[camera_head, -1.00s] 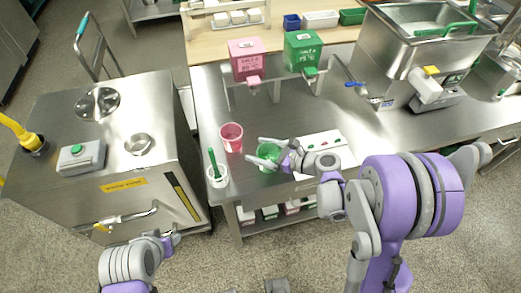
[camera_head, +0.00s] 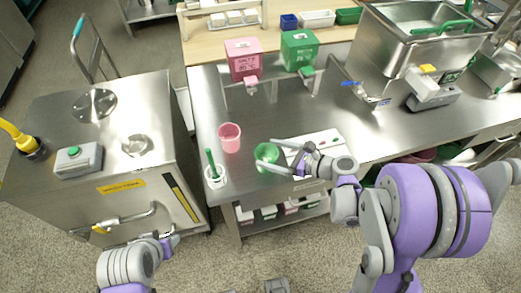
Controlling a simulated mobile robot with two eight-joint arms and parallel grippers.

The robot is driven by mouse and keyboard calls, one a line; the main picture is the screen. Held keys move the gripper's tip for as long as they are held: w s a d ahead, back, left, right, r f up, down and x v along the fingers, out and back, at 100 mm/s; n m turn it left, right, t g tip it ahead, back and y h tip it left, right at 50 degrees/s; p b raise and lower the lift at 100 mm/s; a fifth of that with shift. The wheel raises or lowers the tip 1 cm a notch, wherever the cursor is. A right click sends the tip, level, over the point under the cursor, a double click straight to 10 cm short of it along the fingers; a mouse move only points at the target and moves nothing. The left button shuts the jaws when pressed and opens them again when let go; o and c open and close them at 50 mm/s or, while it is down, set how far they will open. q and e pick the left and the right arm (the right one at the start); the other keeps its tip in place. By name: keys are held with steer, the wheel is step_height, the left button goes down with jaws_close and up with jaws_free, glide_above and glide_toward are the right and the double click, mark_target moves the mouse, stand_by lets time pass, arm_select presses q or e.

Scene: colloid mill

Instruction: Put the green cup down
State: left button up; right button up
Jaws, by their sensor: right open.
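The green cup (camera_head: 264,153) stands upright on the steel table, close to its front edge. My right gripper (camera_head: 271,154) is open, with its fingers reaching in from the right on either side of the cup. Its palm is clear of the cup, to the right. Part of the cup's right and front side is hidden by the fingers. My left gripper (camera_head: 168,244) is low at the left, in front of the steel cabinet, away from the cup. Its jaws are too small to read.
A pink cup (camera_head: 230,137) stands behind and left of the green cup. A white pot (camera_head: 215,177) with a green-handled tool is at the table's front left corner. A white panel (camera_head: 318,143) with coloured buttons lies to the right. Pink (camera_head: 244,59) and green (camera_head: 300,50) dispensers stand behind.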

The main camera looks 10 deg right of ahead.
steer(key=v, duration=0.6)
steer(key=shift+s+d, duration=0.2)
steer(key=shift+s, duration=0.05)
steer(key=s+a+f+n+g+h, duration=0.2)
steer(key=s+a+n+g+h, duration=0.3)
steer(key=n, duration=0.5)
steer(key=s+d+n+h, duration=0.3)
steer(key=s+n, duration=0.6)
steer(key=n, duration=0.7)
steer(key=h, duration=0.2)
steer(key=shift+s+r+n+h, duration=0.15)
steer(key=shift+s+n+h, duration=0.15)
steer(key=shift+s, duration=0.1)
